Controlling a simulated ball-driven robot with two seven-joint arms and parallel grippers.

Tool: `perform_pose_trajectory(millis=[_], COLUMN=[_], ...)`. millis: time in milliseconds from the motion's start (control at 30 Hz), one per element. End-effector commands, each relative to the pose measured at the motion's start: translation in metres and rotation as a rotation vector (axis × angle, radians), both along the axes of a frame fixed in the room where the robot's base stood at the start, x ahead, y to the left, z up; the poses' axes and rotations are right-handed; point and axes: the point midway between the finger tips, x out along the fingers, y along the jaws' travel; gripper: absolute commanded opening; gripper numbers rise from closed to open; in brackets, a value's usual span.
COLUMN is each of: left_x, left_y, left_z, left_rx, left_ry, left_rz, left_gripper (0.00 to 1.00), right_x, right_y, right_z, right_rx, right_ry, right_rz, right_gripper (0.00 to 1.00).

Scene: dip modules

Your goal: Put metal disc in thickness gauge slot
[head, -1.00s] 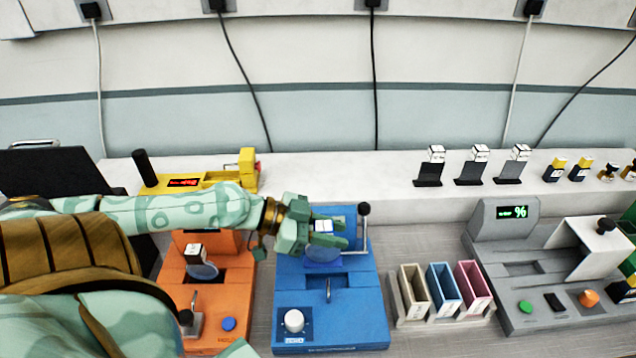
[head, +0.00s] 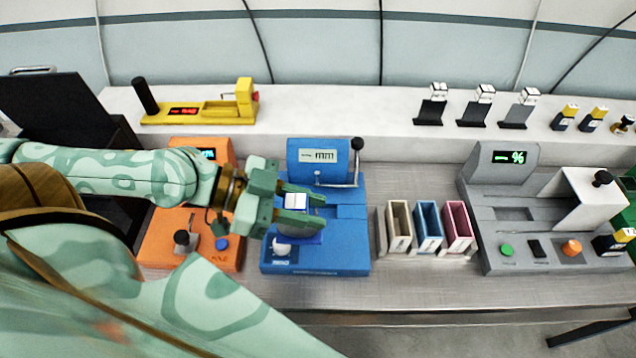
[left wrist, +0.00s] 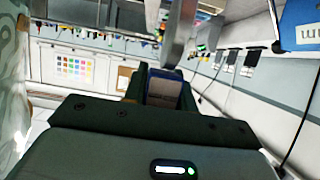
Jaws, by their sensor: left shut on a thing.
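My left gripper (head: 292,208) is shut on a small white-topped block, the handle of the metal disc (head: 297,201), above the front of the blue device (head: 345,215). The held block also shows between the fingers in the left wrist view (left wrist: 165,88), with a grey rounded metal plate (left wrist: 181,35) beyond it. A dark blue shape (head: 312,238) shows under the fingers; I cannot tell whether it is part of the disc or the device. The blue device has a counter window and a black-knobbed lever. A yellow device (head: 205,112) with a red display stands on the shelf. Which one is the thickness gauge is not readable.
The orange device (head: 165,245) is partly hidden behind my left arm. Right of the blue device are three coloured bins (head: 428,228), then a grey device (head: 500,215) with a green display. Small stands (head: 476,108) line the shelf. The table front is clear.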

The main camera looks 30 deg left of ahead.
Motion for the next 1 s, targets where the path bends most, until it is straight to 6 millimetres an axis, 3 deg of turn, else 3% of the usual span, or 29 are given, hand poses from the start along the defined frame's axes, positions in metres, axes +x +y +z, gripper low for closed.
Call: perform_pose_trajectory(millis=[33, 133, 300, 500, 767, 900, 1000], left_x=[0.011, 0.038, 0.077, 0.106, 0.124, 0.122, 0.122], left_y=[0.004, 0.013, 0.026, 0.037, 0.043, 0.043, 0.043], left_z=[-0.012, -0.027, -0.042, -0.077, -0.099, -0.122, -0.127], left_rx=[0.001, 0.0, -0.002, -0.004, -0.004, -0.003, -0.001], left_ry=[-0.002, -0.003, -0.004, 0.0, 0.002, 0.005, 0.002], left_rz=[0.0, 0.003, 0.003, 0.002, 0.002, 0.0, 0.0], left_gripper=[0.0, 0.0, 0.0, 0.0, 0.0, 0.0, 0.0], right_x=[-0.003, -0.008, -0.014, -0.017, -0.019, -0.019, -0.019], right_y=[0.001, 0.002, 0.001, 0.0, -0.002, -0.004, -0.004], right_z=[-0.016, -0.04, -0.062, -0.078, -0.086, -0.09, -0.09], right_rx=[0.002, 0.002, 0.001, 0.0, -0.004, -0.005, -0.005], right_ry=[0.008, 0.02, 0.032, 0.041, 0.045, 0.047, 0.047], right_rz=[-0.001, -0.001, 0.0, 0.0, 0.002, 0.003, 0.003], right_gripper=[0.36, 0.36, 0.36, 0.36, 0.36, 0.36, 0.36])
